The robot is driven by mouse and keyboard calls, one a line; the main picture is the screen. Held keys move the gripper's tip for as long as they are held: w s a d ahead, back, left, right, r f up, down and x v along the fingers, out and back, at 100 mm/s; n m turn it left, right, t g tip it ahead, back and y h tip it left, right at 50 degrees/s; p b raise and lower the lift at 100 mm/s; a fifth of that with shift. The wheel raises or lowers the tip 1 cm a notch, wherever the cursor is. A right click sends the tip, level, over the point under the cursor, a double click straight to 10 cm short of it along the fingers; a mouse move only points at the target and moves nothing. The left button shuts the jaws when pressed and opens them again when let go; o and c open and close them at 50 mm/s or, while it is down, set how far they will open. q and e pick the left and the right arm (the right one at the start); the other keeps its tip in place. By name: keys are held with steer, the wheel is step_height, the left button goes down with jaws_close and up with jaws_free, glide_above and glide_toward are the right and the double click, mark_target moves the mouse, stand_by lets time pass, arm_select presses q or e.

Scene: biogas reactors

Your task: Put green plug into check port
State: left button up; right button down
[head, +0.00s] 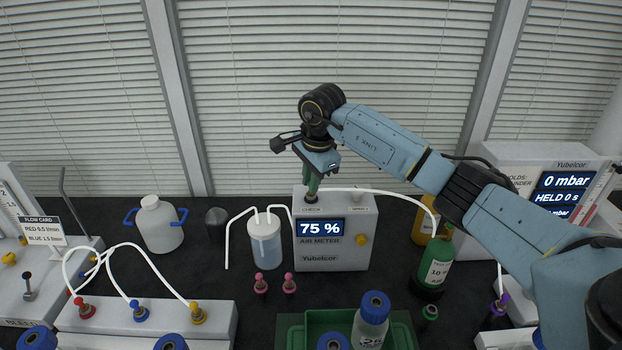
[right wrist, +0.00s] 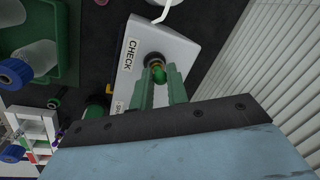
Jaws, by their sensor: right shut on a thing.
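The green plug (right wrist: 159,75) is between the fingertips of my right gripper (right wrist: 161,78), which is shut on it. In the head view my right gripper (head: 311,186) points down onto the left part of the air meter's top. The check port (right wrist: 154,60) is a dark round socket beside the CHECK label, and it also shows in the head view (head: 311,197). The plug lines up with the port mouth at its end; I cannot tell how deep it sits. The air meter (head: 335,254) reads 75 %. My left gripper is not in view.
A white tube (head: 385,192) runs from near my right gripper to the green bottle (head: 435,268). A clear bottle with white tubes (head: 265,246) stands left of the meter. Two pink plugs (head: 261,283) stand in front, and a green tray (head: 290,325) lies nearer.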

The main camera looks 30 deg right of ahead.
steer(key=c, duration=1.3)
jaws_free()
step_height(320, 180, up, 13)
steer(key=s+b, duration=0.1)
steer(key=s, duration=0.1)
steer(key=shift+s, duration=0.3)
steer(key=shift+r, duration=0.15)
